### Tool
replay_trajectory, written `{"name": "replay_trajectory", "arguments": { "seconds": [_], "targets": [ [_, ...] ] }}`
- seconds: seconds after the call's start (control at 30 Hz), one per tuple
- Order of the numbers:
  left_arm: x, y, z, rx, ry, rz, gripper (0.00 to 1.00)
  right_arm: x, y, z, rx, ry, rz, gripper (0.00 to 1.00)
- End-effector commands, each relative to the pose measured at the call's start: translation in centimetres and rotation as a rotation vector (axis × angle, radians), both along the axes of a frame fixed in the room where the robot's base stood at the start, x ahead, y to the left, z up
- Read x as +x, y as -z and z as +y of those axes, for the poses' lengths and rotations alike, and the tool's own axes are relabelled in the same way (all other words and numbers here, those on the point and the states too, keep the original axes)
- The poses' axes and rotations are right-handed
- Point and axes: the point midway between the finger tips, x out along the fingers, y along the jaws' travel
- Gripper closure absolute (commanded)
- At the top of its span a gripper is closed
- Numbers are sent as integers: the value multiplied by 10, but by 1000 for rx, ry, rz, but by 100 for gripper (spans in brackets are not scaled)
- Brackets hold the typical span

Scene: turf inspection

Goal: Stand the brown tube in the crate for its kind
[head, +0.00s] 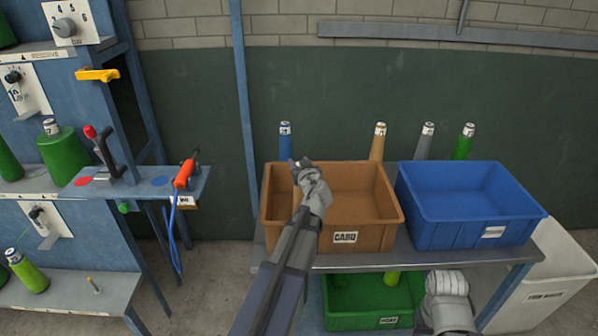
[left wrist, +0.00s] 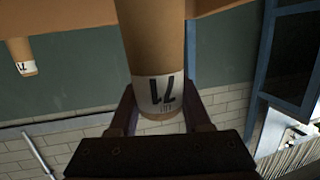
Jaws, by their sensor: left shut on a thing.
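My left gripper (head: 300,164) is over the left part of the brown crate (head: 352,238), which has a label that seems to read CARD. In the left wrist view its two fingers are shut on the brown tube (left wrist: 155,45), near the end with a white marked band. The tube's other end is out of frame there, so I cannot tell whether it touches the crate floor. In the head view the tube is mostly hidden by my gripper.
A blue crate (head: 470,198) stands right of the brown one, and a green crate (head: 368,304) is below. Blue (head: 285,145), tan (head: 378,146), grey (head: 425,145) and green (head: 463,146) tubes stand behind. A white bin (head: 550,275) is at right, a shelf rack (head: 135,185) at left.

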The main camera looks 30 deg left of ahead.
Motion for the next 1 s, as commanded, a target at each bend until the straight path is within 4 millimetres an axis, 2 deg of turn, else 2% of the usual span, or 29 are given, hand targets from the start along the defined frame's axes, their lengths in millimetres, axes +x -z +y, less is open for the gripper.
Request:
{"name": "replay_trajectory", "arguments": {
  "seconds": [0.03,0.27,0.43,0.47,0.7,1.0],
  "targets": [
    [0,7,0,0,0,0,100,0,7,0,0,0,0,50],
    [0,4,0,0,0,0,100,0,4,0,0,0,0,50],
    [0,9,0,0,0,0,100,0,9,0,0,0,0,50],
    [0,8,0,0,0,0,50,0,8,0,0,0,0,50],
    [0,7,0,0,0,0,23,0,7,0,0,0,0,50],
    [0,5,0,0,0,0,22,0,5,0,0,0,0,50]
  ]
}}
